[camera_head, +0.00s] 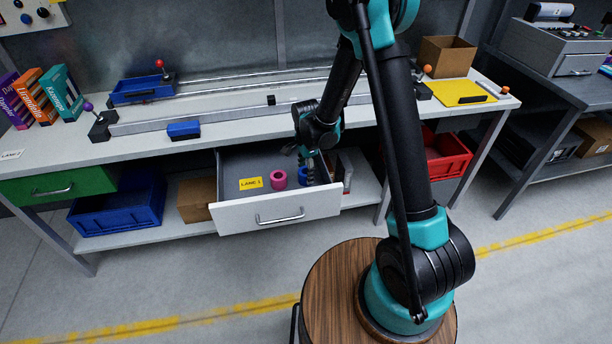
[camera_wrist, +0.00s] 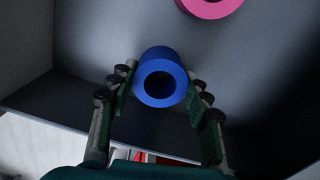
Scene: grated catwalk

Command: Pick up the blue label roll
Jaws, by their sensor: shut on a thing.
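The blue label roll (camera_wrist: 160,70) is between the two fingers of my gripper (camera_wrist: 158,85) in the wrist view, with its hole facing the camera. My gripper is shut on it. In the head view the blue roll (camera_head: 303,171) shows partly behind my gripper (camera_head: 309,174), inside the open drawer (camera_head: 277,214). I cannot tell whether the roll touches the drawer floor.
A pink roll (camera_head: 278,178) lies in the drawer to the left of the blue one, near a yellow "LANE 1" label (camera_head: 251,184). The drawer's walls surround my gripper. The worktop (camera_head: 240,124) is above and behind, with a blue block (camera_head: 184,130) on it.

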